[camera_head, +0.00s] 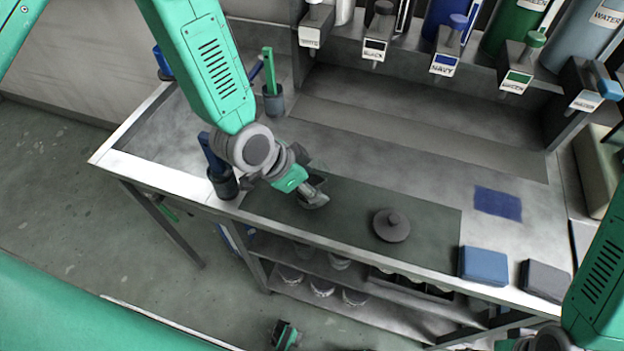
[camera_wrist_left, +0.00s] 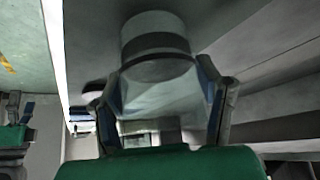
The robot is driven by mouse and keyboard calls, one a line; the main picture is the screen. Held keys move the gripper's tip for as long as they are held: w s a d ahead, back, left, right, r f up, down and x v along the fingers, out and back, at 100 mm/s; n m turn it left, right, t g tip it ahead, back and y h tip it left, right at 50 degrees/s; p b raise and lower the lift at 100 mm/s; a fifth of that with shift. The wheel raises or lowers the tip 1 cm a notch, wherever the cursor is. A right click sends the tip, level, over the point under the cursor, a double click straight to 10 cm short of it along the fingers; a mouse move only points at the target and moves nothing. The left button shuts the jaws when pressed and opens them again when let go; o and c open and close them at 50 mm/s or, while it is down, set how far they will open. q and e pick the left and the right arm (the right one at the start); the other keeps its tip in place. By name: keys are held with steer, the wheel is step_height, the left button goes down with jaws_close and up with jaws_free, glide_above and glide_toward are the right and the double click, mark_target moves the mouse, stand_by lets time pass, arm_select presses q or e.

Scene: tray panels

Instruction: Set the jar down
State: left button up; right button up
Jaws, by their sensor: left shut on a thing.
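My left gripper (camera_head: 308,190) is shut on a grey jar (camera_head: 314,198) over the left part of a dark mat (camera_head: 430,222) on the bench. The arm hides much of the jar. In the left wrist view the jar (camera_wrist_left: 155,45) is a pale cylinder with a dark band, between the two fingers (camera_wrist_left: 162,100). I cannot tell whether it touches the mat. A round grey lid with a knob (camera_head: 391,225) lies on the mat, right of the jar. My right gripper (camera_head: 286,335) shows low in front of the bench, its fingers apart in the left wrist view (camera_wrist_left: 17,115).
Dark cups with brushes (camera_head: 222,182) stand left of the mat. A blue block (camera_head: 484,266) and a grey block (camera_head: 545,281) lie at the front right edge. A navy patch (camera_head: 498,204) lies behind them. Labelled dispensers (camera_head: 445,62) line the back. Mat between jar and lid is clear.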

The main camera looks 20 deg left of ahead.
arm_select(q)
steer(key=shift+d, duration=0.1)
steer(key=o, duration=1.6)
steer(key=shift+o, duration=0.2)
steer(key=shift+r, duration=0.1)
steer(key=v, duration=1.2)
steer(key=s+a+f+n+g+y, duration=0.2)
steer(key=s+a+f+n, duration=0.2)
steer(key=s+f, duration=0.5)
steer(key=s+a+f+n+g+y, duration=0.1)
steer(key=s+a+f+n+y, duration=0.2)
steer(key=f, duration=0.7)
steer(key=s+a+n, duration=0.2)
steer(key=s+a, duration=0.2)
steer(key=s, duration=0.1)
steer(key=shift+s+g, duration=0.4)
